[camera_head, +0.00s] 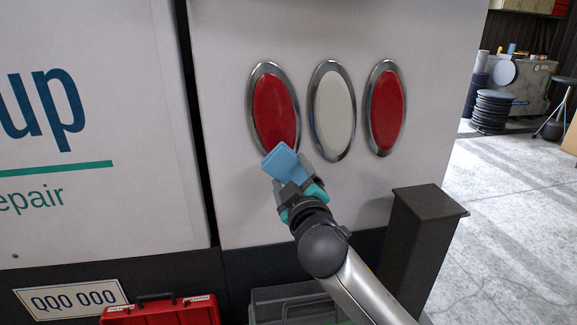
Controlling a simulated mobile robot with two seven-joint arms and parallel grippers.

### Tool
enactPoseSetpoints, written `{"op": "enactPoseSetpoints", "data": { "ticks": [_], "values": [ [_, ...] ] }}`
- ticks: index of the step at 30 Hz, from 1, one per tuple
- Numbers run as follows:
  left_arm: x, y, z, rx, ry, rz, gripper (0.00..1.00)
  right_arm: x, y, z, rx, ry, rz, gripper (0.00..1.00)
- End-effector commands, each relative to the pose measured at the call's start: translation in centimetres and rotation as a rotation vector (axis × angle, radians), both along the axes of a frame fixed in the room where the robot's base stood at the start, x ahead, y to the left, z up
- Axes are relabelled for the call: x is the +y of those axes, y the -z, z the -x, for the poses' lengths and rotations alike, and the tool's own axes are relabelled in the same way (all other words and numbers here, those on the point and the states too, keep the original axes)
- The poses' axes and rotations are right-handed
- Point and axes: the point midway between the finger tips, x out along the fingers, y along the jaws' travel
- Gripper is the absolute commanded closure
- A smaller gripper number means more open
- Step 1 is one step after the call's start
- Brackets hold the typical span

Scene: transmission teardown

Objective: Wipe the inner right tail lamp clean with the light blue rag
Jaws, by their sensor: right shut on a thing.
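Three upright oval lamps with chrome rims sit in a row on the white rear panel of a vehicle. The left one of the row is a red lamp (272,110), the middle one is a white lamp (333,108), and the right one is another red lamp (387,107). My right gripper (290,183) is shut on the light blue rag (282,160), which looks folded into a flat pad. The rag overlaps the lower end of the left red lamp in the picture. I cannot tell whether it touches it. My left gripper is not in view.
A dark post (416,245) stands to the right of my arm. A red toolbox (160,310) and a grey-green box (285,303) lie below the panel, near the licence plate (70,297). Open concrete floor (510,210) lies at right.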

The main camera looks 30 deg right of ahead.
Motion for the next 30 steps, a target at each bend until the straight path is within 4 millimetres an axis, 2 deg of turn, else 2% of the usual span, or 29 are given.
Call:
{"op": "enactPoseSetpoints", "data": {
  "ticks": [6, 16, 24, 30],
  "values": [
    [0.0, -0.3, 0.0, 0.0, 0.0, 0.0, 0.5, 0.3, -0.1, 1.3, -0.001, 0.001, -0.001, 0.65],
    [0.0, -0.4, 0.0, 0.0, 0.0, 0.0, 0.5, 0.4, -0.1, 1.5, -0.001, 0.001, -0.001, 0.65],
    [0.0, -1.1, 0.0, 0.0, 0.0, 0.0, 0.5, 0.9, -0.1, 3.8, -0.001, 0.0, -0.002, 0.65],
    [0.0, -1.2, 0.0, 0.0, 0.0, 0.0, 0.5, 1.1, -0.1, 4.3, -0.002, 0.001, 0.001, 0.65]
  ]
}}
